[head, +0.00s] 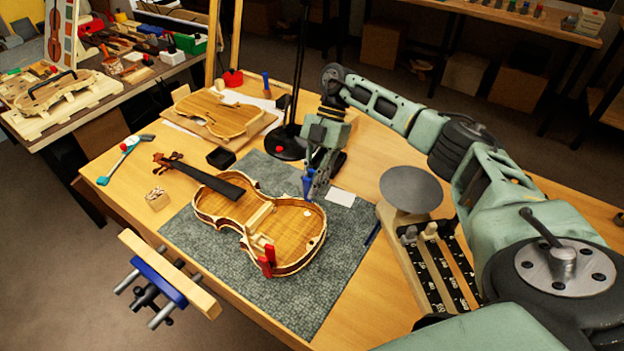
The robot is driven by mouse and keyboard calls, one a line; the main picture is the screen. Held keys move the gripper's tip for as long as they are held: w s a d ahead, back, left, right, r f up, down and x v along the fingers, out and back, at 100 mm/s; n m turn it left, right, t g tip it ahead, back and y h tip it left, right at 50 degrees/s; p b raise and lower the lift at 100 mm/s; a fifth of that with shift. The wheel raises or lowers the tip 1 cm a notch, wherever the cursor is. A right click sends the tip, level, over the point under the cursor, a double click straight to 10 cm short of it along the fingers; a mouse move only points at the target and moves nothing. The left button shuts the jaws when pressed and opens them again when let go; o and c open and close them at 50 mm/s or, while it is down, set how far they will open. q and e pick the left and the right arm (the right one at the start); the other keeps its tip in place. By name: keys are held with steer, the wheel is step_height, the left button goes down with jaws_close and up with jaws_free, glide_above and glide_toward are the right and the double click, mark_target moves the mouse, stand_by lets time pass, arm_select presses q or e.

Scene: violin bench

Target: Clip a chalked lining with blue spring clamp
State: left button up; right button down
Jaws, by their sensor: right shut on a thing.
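An open violin body (232,207) lies on the grey-green mat, its neck pointing to the upper left. Thin linings run along the inside of its rim; a small pale mark shows near the right end, but I cannot tell for sure that it is chalk. A red clamp (267,261) sits on the near rim. My right gripper (309,190) points down at the far right rim, shut on a blue spring clamp (307,183). I cannot tell whether the clamp touches the rim. My left gripper is out of view.
The mat (305,318) is bare at the front. A lamp base (287,146) stands behind the violin. A round grey disc (411,189) is to the right, a small block (157,199) to the left. A vise (160,283) juts from the bench's front edge.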

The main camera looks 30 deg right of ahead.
steer(key=shift+p, duration=0.8)
stand_by(1.5)
steer(key=shift+f+b, duration=0.85)
steer(key=shift+f, duration=0.75)
steer(key=c, duration=1.6)
jaws_free()
steer(key=shift+r, duration=0.2)
steer(key=v, duration=1.1)
steer(key=shift+w+d+r, duration=0.2)
steer(key=shift+r, duration=0.05)
